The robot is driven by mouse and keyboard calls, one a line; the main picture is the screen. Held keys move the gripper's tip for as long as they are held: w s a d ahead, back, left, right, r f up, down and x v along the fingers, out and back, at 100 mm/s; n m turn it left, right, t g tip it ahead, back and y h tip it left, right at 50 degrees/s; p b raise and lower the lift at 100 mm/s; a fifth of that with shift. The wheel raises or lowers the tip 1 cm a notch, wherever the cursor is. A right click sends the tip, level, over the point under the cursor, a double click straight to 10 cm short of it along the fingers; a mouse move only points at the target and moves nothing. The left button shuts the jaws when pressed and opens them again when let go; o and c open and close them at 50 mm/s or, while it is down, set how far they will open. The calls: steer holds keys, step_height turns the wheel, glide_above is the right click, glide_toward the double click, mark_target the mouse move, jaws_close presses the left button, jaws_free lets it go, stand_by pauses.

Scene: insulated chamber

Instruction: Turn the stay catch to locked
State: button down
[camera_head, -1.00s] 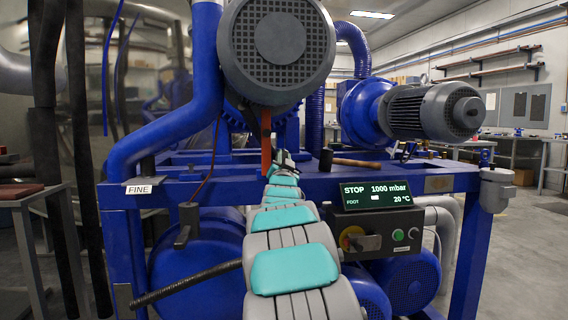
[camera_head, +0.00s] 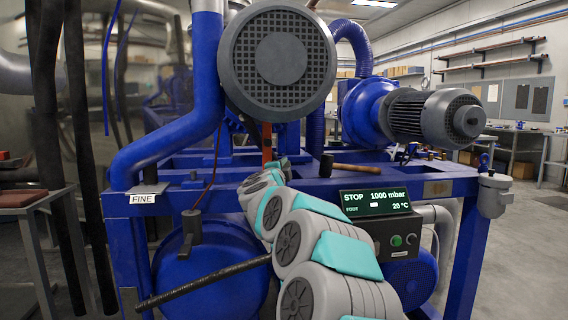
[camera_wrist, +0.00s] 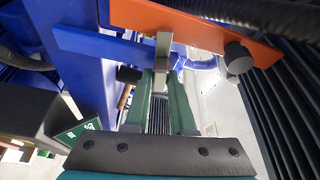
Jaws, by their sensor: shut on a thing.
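In the wrist view an orange bar (camera_wrist: 200,30) runs across the top, with a dark round knob (camera_wrist: 238,58) near its right end. A small pale metal tab, apparently the stay catch (camera_wrist: 163,46), hangs at the bar's lower edge. Whether the tab sits at locked cannot be told. In the head view the orange bar (camera_head: 267,142) hangs upright below the large grey motor. My arm hides the catch there.
The blue frame (camera_head: 335,186) crosses in front of me. A hammer (camera_head: 345,167) lies on it to the right of my arm. The display box (camera_head: 377,203) reads STOP and 1000 mbar. A black hose (camera_head: 205,280) passes low at left. Open floor lies at right.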

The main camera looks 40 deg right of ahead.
steer(key=shift+f+m+g, duration=0.1)
steer(key=shift+m+g, duration=0.3)
steer(key=shift+m, duration=0.7)
steer(key=shift+d+y, duration=0.1)
steer(key=shift+y, duration=0.2)
steer(key=c, duration=0.8)
jaws_free()
steer(key=shift+o, duration=0.2)
steer(key=b+v, duration=0.1)
steer(key=v, duration=0.7)
